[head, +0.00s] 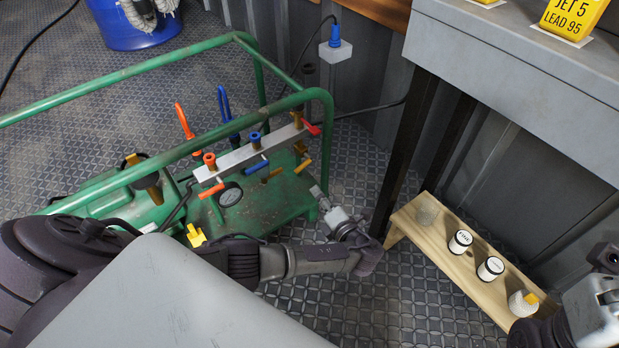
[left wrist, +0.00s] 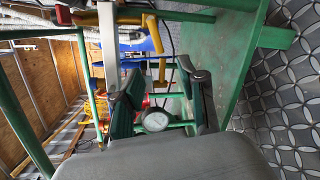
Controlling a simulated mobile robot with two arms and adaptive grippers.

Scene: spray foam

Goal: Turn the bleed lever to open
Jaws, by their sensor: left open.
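A grey manifold bar (head: 240,158) is mounted on the green frame (head: 318,120). It carries an orange lever (head: 211,191), a blue lever (head: 258,166), yellow levers (head: 303,166) and a red handle (head: 312,128). I cannot tell from markings which is the bleed lever. My left gripper (head: 322,200) is open and empty, right of the bar and apart from it. In the left wrist view, its two dark fingers (left wrist: 158,92) are spread, with a yellow lever (left wrist: 161,74) beyond the gap. My right gripper is only partly visible at the right edge; its fingers are unclear.
A round gauge (head: 230,194) sits below the bar. The frame's top rail (head: 150,165) crosses near my left arm. A grey table (head: 520,75) and a low wooden rack (head: 425,240) holding several containers stand to the right. Patterned metal floor (head: 390,295) is open between them.

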